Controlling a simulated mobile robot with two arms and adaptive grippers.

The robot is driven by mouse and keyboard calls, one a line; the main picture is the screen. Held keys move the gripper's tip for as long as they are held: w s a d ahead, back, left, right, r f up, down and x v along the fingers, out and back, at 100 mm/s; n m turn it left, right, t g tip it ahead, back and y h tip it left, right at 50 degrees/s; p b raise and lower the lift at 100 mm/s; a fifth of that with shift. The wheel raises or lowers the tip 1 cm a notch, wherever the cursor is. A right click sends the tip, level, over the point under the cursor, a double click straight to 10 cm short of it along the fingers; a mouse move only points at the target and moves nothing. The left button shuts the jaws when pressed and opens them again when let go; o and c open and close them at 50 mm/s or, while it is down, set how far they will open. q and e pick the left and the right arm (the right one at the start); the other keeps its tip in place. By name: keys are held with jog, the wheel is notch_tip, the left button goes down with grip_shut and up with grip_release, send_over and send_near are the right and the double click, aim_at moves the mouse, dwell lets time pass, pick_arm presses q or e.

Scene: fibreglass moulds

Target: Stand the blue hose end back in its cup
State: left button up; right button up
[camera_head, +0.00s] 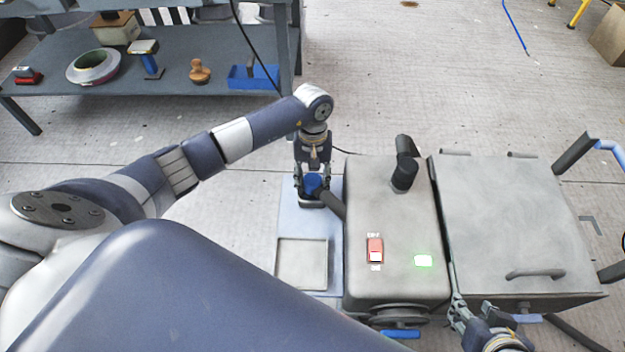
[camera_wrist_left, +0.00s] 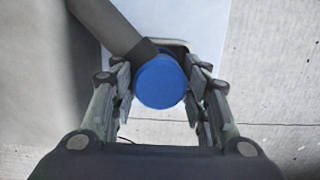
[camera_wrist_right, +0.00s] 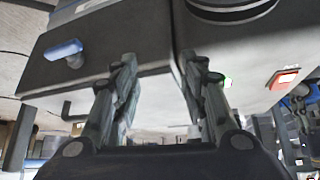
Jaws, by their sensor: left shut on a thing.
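The blue hose end (camera_head: 313,185) is between the fingers of my left gripper (camera_head: 313,186), which is shut on it. Its round blue face fills the middle of the left wrist view (camera_wrist_left: 160,82). A dark grey hose (camera_head: 333,205) runs from it to the grey machine. The dark rim of the cup (camera_head: 312,204) shows just below the hose end on the pale blue base plate. I cannot tell whether the hose end is seated in the cup or just above it. My right gripper (camera_wrist_right: 160,75) is open and empty beside the machine's front.
The grey machine (camera_head: 395,220) has a red switch (camera_head: 375,250), a green light (camera_head: 423,261) and a black elbow pipe (camera_head: 404,165). A lidded grey box (camera_head: 510,215) adjoins it on the right. A shelf bench (camera_head: 190,80) with tools stands at the back left.

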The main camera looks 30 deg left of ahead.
pick_arm(q)
jog(key=o, duration=0.9)
